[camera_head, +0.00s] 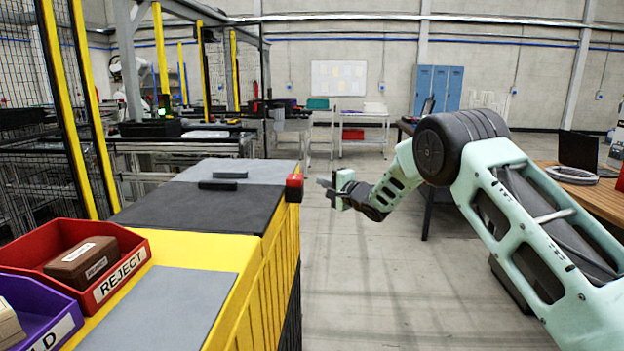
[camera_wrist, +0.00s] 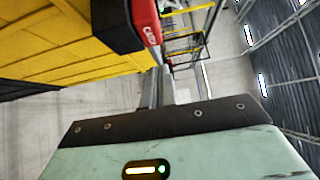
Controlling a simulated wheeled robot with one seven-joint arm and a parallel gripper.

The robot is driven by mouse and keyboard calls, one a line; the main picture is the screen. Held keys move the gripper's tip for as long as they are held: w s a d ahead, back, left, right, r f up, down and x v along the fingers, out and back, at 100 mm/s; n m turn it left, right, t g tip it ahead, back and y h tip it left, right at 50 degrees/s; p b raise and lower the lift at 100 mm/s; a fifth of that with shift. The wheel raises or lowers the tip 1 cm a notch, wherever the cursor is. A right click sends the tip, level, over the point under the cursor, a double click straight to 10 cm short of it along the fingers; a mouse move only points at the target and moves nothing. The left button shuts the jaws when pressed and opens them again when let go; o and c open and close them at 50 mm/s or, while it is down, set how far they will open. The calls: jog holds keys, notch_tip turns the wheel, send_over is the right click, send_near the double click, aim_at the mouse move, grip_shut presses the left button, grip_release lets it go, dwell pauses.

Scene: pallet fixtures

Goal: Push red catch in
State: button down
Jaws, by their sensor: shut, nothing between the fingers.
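The red catch (camera_head: 294,187) sticks out from the right side of the yellow fixture (camera_head: 283,245), near the top edge at the far corner of its dark lid. It also shows in the wrist view (camera_wrist: 147,20) with white lettering and a black block beside it. My gripper (camera_head: 322,183) is shut and empty just right of the catch, at about its height, with a small gap visible in the head view. In the wrist view the shut fingers (camera_wrist: 160,80) point toward the area beside the catch. Whether they line up with it exactly is hard to tell.
A red REJECT bin (camera_head: 110,279) holding a brown block and a purple bin (camera_head: 62,332) stand at the near left. A wooden table (camera_head: 590,197) is at far right.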

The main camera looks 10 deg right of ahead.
aim_at(302, 182)
jog(key=shift+w+a+p, duration=0.2)
jog(key=shift+w+a, duration=0.05)
jog(key=shift+a, duration=0.65)
jog(key=shift+w+a+p, duration=0.15)
jog(key=shift+w+a, duration=0.05)
jog(key=shift+a, duration=0.65)
jog(key=shift+w+a+b, duration=0.15)
jog(key=shift+w+a, duration=0.1)
jog(key=shift+a, duration=0.65)
jog(key=shift+w+a+b, duration=0.15)
jog(key=shift+w+a, duration=0.1)
jog(key=shift+a, duration=0.6)
